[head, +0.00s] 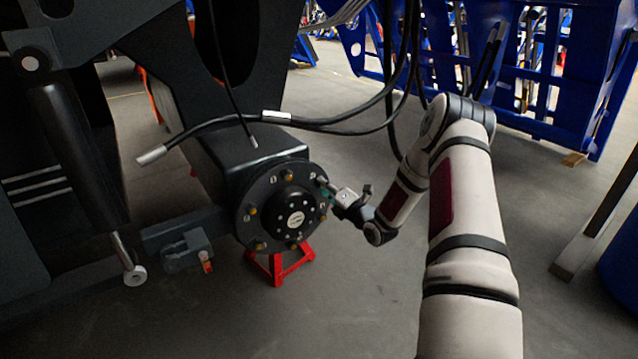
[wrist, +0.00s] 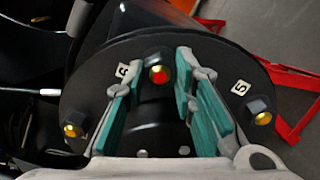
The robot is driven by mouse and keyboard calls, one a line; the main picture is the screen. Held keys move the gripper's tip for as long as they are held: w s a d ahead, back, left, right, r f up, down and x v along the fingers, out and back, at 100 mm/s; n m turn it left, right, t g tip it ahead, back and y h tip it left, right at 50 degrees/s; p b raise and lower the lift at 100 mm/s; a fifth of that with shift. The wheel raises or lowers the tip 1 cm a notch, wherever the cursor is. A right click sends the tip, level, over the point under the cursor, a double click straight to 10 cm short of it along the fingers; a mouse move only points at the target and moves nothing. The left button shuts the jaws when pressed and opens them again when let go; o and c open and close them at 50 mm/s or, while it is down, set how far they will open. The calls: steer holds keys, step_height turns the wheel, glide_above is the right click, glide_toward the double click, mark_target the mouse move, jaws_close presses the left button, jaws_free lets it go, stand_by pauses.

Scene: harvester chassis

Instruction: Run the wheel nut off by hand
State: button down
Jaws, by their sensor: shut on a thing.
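The wheel hub (head: 262,228) is a round dark flange with several studs and nuts around its rim. My gripper (head: 327,188) reaches its upper right edge from the right. In the wrist view, the teal-padded fingers of my gripper (wrist: 156,68) stand on both sides of a dark wheel nut (wrist: 158,77) with a red and yellow stud end, and are shut on it. The nut is still at the flange face; whether it has backed off along its stud cannot be told. In the head view my fingers hide this nut.
Neighbouring nuts sit at the left (wrist: 74,125) and right (wrist: 258,112) of the flange, beside small number labels. A red stand (head: 278,265) is under the axle. Black hoses (head: 345,125) hang above my forearm.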

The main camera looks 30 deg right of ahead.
steer(key=n+b, duration=0.2)
steer(key=n, duration=0.5)
steer(key=n+b, duration=0.3)
steer(key=n, duration=0.4)
steer(key=n+b, duration=0.3)
steer(key=n, duration=0.4)
steer(key=shift+s+f+n, duration=0.1)
steer(key=shift+s+n, duration=0.25)
steer(key=shift+n, duration=0.05)
steer(key=c, duration=1.2)
jaws_free()
steer(key=shift+c, duration=0.2)
steer(key=shift+w, duration=0.1)
steer(key=shift+c, duration=1.1)
